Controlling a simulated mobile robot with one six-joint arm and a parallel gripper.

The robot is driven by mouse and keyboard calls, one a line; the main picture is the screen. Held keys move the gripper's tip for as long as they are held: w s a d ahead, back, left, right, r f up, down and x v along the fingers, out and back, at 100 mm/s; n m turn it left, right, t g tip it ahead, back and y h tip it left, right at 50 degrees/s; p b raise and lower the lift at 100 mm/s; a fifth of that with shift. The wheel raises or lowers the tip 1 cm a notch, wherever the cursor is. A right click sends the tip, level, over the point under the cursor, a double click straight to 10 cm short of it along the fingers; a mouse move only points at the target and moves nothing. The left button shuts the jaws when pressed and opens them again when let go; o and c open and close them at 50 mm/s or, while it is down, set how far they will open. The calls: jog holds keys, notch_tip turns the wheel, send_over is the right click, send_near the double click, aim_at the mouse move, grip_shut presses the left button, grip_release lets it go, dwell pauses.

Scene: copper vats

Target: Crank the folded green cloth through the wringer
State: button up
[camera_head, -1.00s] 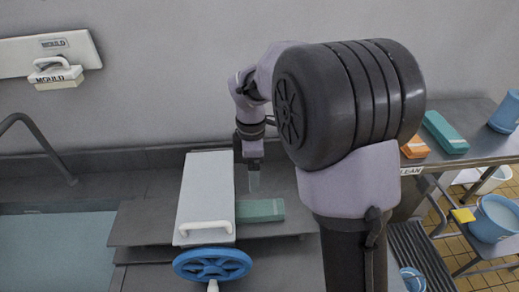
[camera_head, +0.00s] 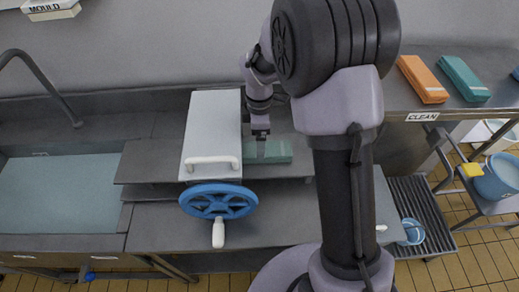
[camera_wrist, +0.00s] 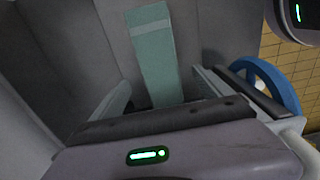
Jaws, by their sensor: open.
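The folded green cloth (camera_head: 279,151) lies flat on the grey board at the right side of the wringer (camera_head: 211,118), a white-topped box with a front bar. The wringer's blue crank wheel (camera_head: 205,203) faces the front, its white knob (camera_head: 218,236) hanging at the bottom. My gripper (camera_head: 261,152) points down at the cloth's wringer-side end. In the wrist view the cloth (camera_wrist: 153,60) runs up the picture between the two spread fingers of my gripper (camera_wrist: 160,82). I cannot tell whether the fingers touch it. The wheel (camera_wrist: 271,62) shows there at right.
A basin of water (camera_head: 58,195) with a tap is at left. At right, a bench marked CLEAN (camera_head: 422,117) carries an orange folded cloth (camera_head: 422,78) and another green one (camera_head: 464,78). A blue bucket (camera_head: 497,180) stands at far right.

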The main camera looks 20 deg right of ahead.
notch_tip(320, 180, down, 5)
jog(key=shift+f+b, duration=0.1)
jog(key=shift+b, duration=0.45)
jog(key=c, duration=1.8)
